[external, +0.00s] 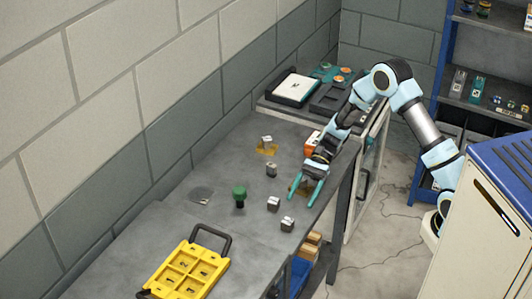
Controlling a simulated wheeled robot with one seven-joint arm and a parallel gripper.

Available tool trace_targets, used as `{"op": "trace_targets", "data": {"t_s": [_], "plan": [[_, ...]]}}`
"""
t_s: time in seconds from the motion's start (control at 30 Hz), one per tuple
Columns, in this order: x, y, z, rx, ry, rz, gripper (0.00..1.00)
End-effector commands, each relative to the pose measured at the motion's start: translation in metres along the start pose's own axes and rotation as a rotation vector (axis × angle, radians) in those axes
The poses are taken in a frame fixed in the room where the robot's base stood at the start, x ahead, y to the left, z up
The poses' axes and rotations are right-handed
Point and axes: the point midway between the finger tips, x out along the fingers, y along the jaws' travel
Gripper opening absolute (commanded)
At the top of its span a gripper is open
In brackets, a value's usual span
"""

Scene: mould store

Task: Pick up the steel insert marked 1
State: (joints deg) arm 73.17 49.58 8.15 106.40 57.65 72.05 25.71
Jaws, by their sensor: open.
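Several small steel inserts stand on the grey workbench: one at the back (266,141) by a yellowish patch, one below it (271,170), one further forward (273,204) and one nearest the bench's right edge (287,223). Their markings are too small to read, so I cannot tell which is marked 1. My gripper (304,202) has teal fingers, spread apart and pointing down over the right side of the bench. It is to the right of the inserts, with no insert visible between its fingers. A yellowish patch lies partly hidden behind the fingers.
A yellow compartment case (210,272) with a dark handle lies at the front. An orange item (311,146) sits close behind my arm. The far-left bench is clear.

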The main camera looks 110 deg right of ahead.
Motion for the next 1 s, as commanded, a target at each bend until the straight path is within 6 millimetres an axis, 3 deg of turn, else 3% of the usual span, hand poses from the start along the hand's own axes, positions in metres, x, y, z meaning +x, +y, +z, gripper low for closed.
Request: {"op": "trace_targets", "data": {"t_s": [0.17, 0.8, 1.0], "plan": [[0.003, -0.005, -0.002, 0.02, -0.026, -0.022, 0.75], [0.087, -0.001, 0.005, 0.019, -0.021, -0.019, 0.75], [0.102, -0.002, 0.003, 0.017, -0.02, -0.022, 0.75]]}}
